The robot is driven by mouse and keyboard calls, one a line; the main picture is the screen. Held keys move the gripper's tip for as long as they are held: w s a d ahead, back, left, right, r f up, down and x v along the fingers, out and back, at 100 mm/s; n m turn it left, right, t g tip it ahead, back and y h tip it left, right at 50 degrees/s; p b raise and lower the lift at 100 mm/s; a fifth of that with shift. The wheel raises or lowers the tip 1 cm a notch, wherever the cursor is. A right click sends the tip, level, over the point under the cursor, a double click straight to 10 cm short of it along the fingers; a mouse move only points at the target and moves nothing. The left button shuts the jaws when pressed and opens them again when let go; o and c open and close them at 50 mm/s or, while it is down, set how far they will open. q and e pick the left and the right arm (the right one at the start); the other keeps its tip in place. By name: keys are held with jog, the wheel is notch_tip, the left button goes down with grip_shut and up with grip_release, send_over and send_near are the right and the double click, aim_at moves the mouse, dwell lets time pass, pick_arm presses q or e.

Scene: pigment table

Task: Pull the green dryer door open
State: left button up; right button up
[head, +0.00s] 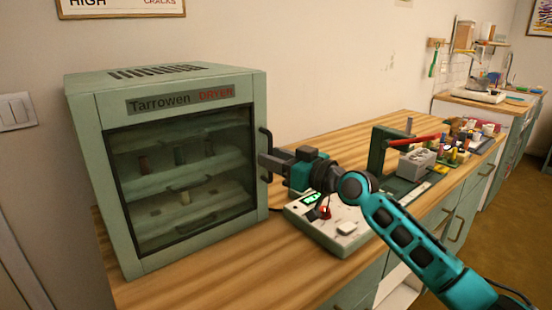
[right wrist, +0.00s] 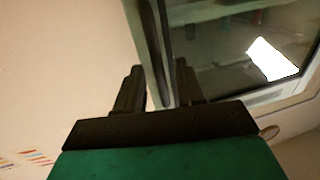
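The green dryer (head: 85,170) stands on the wooden table at the left, and its glass door (head: 180,175) looks shut. A black upright handle (head: 265,138) sits at the door's right edge. My right gripper (head: 266,166) is at this handle, coming from the right. In the right wrist view, the dark handle bar (right wrist: 155,50) runs between the two fingers of the gripper (right wrist: 158,68). The fingers stand apart, with small gaps seeming to show on both sides of the bar. My left gripper is not in view.
A pale device with a small green display (head: 335,228) stands on the table (head: 235,275), below my right forearm. Behind the arm are a dark green stand with a red lever (head: 385,150) and several small jars. The table in front of the dryer's right side is clear.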

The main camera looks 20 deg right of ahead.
jog(key=shift+c, duration=0.4)
grip_shut()
